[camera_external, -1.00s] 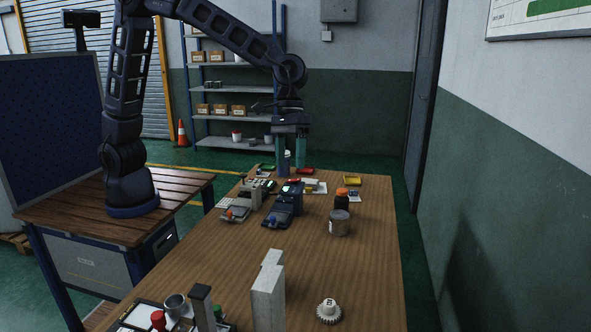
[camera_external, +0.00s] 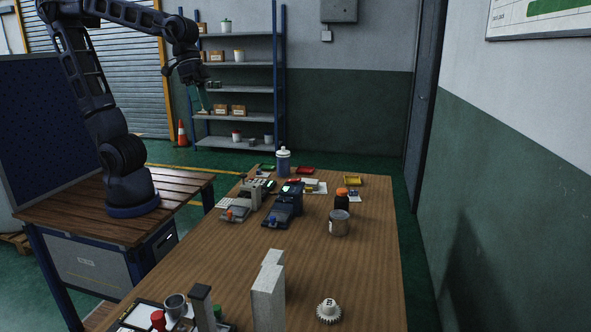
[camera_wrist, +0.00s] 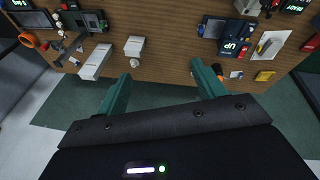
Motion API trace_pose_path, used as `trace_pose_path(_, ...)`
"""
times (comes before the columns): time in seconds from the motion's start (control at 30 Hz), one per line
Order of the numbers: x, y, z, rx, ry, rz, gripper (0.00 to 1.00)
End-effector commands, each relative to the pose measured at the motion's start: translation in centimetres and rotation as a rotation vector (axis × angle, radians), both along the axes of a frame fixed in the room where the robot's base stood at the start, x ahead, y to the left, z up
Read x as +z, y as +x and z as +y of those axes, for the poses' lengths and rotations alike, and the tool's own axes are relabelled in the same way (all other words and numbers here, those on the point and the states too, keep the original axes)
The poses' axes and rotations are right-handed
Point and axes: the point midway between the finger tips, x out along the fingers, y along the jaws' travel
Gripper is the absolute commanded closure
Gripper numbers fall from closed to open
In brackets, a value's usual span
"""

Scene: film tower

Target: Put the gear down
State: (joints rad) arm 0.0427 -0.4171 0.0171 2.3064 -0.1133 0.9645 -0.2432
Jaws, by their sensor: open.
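A pale gear (camera_external: 328,312) with a raised, marked hub lies flat on the wooden table (camera_external: 350,270), near its front right. Nothing holds it. My gripper (camera_external: 202,104) is far from it, raised beyond the left side of the table's far end, in front of the shelf. In the wrist view my gripper's two green fingers (camera_wrist: 165,80) are spread wide with nothing between them.
Upright grey blocks (camera_external: 268,293) stand left of the gear. A grey can (camera_external: 339,223) and an orange-capped dark bottle (camera_external: 341,199) stand mid-table. A white-topped blue bottle (camera_external: 283,162) stands at the far end. The table's right side is mostly clear.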

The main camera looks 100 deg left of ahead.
Motion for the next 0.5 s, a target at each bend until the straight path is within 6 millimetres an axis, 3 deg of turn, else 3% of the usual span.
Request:
trace_pose_path(0.1, -0.2, -3.6, 0.8, -0.057, 0.044, -0.038, 0.31)
trace_pose_path(0.3, -1.3, -8.8, 1.9, -0.15, 0.122, -0.09, 0.31)
trace_pose_path(0.5, -2.5, -12.0, 2.6, -0.213, 0.179, -0.12, 0.31)
